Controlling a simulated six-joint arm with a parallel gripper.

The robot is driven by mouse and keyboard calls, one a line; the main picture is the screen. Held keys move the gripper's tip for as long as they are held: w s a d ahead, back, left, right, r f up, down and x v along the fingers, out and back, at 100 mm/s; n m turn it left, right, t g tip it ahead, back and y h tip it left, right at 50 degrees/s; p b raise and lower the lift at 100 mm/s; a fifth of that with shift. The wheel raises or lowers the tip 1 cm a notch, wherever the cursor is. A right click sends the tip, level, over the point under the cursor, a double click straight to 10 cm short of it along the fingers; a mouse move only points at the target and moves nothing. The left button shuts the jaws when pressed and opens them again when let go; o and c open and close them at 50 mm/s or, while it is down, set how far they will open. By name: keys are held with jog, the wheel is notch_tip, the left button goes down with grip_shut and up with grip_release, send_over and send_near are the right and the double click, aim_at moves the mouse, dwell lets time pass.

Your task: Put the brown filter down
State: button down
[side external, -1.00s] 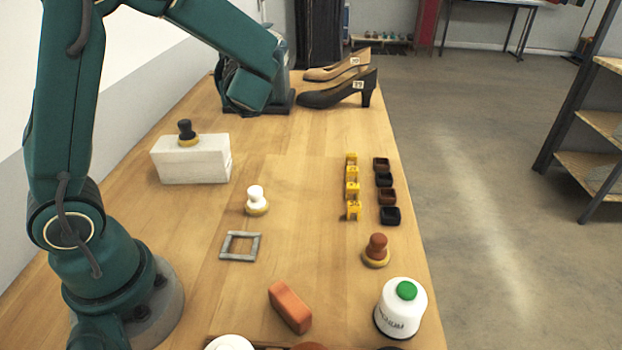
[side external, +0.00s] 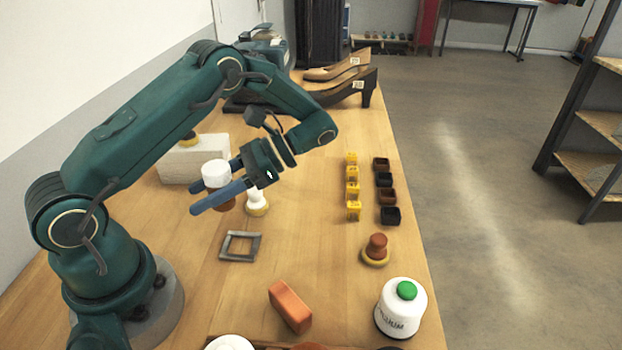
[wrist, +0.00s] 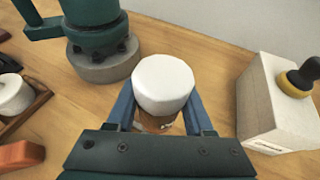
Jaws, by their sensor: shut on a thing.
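My gripper (side external: 205,196) is above the wooden table, left of its middle. Its blue fingers are shut on a brown piece with a white top (side external: 215,174), which I take to be the brown filter. In the wrist view the round white top (wrist: 163,84) sits between the fingers, with a little brown showing below it. The piece is held clear of the table, and one finger hides part of its body.
A grey square frame (side external: 241,246) lies below the gripper, near a white-knobbed brush (side external: 257,204). A pale block (side external: 200,165) stands behind. An orange block (side external: 290,307), green-capped white bottle (side external: 400,310) and brown-knobbed brush (side external: 376,250) stand nearer. Several yellow clips (side external: 353,190) and small trays are right.

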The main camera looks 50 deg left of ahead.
jog(key=d+n+h, duration=0.4)
jog(key=h, duration=0.1)
jog(key=d+n+h, duration=0.2)
jog(key=d, duration=0.1)
jog(key=shift+s+r+n+g+h, duration=0.25)
jog(key=shift+r+n+g+h, duration=0.05)
jog(key=shift+r+n+h, duration=0.1)
jog(key=w+d+r+n+t+h, duration=0.9)
jog(key=d+n+h, duration=0.1)
jog(key=n, duration=0.2)
send_over(350, 333)
notch_tip(350, 333, down, 12)
jog(key=shift+r, duration=0.1)
jog(key=shift+f, duration=2.1)
jog(key=shift+f, duration=0.1)
jog(key=c, duration=0.6)
grip_release()
jog(key=shift+o, duration=0.2)
